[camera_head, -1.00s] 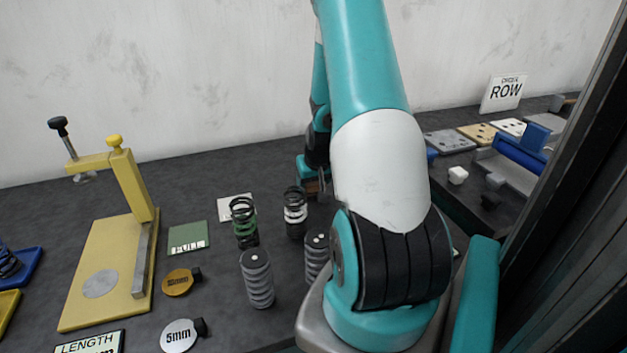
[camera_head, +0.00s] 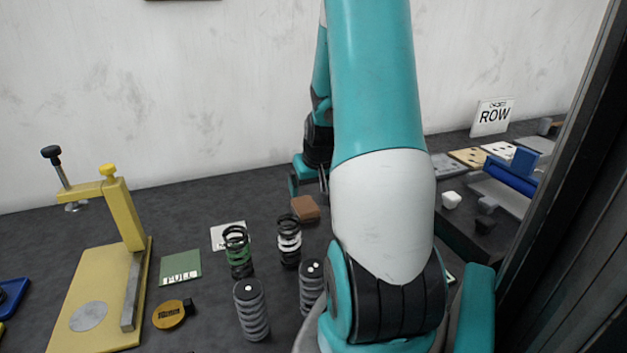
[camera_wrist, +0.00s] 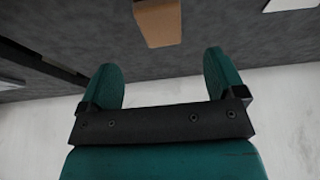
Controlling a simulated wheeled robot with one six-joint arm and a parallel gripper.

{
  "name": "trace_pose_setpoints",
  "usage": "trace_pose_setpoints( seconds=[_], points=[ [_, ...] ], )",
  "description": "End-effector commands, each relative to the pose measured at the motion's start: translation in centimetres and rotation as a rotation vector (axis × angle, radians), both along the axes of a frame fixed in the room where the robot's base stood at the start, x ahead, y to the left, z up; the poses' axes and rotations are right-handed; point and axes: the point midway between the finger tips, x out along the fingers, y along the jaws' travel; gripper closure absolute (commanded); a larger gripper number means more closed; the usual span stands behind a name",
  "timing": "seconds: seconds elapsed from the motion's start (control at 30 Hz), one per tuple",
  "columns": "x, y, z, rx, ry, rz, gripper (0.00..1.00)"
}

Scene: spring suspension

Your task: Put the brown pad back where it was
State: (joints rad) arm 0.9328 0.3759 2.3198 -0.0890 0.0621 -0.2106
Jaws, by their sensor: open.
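The brown pad (camera_head: 305,208) lies on the dark table, behind the springs and left of my arm. It also shows at the top of the wrist view (camera_wrist: 158,22), beyond the fingertips and apart from them. My gripper (camera_head: 308,180) is open and empty, just behind the pad in the head view; my arm hides part of it. In the wrist view both teal fingers (camera_wrist: 163,70) stand wide apart with nothing between them.
A spring with a white band (camera_head: 289,240) and one with a green band (camera_head: 238,252) stand in front of the pad. Two grey springs (camera_head: 251,309) (camera_head: 311,286) stand nearer. A white card (camera_head: 229,232) lies left of the pad. A yellow press (camera_head: 122,215) stands at left.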

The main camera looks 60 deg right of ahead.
Motion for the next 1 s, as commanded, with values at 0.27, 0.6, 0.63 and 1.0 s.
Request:
trace_pose_setpoints(
  seconds=[0.27,0.6,0.63,1.0],
  points=[
    [-0.6,0.5,1.9,0.0,0.0,0.0,0.11],
    [4.1,8.5,4.4,0.061,-0.021,0.207,0.11],
    [4.9,10.6,5.0,0.077,-0.024,0.259,0.11],
    [1.6,36.7,11.1,0.268,0.057,0.959,0.11]
  ],
)
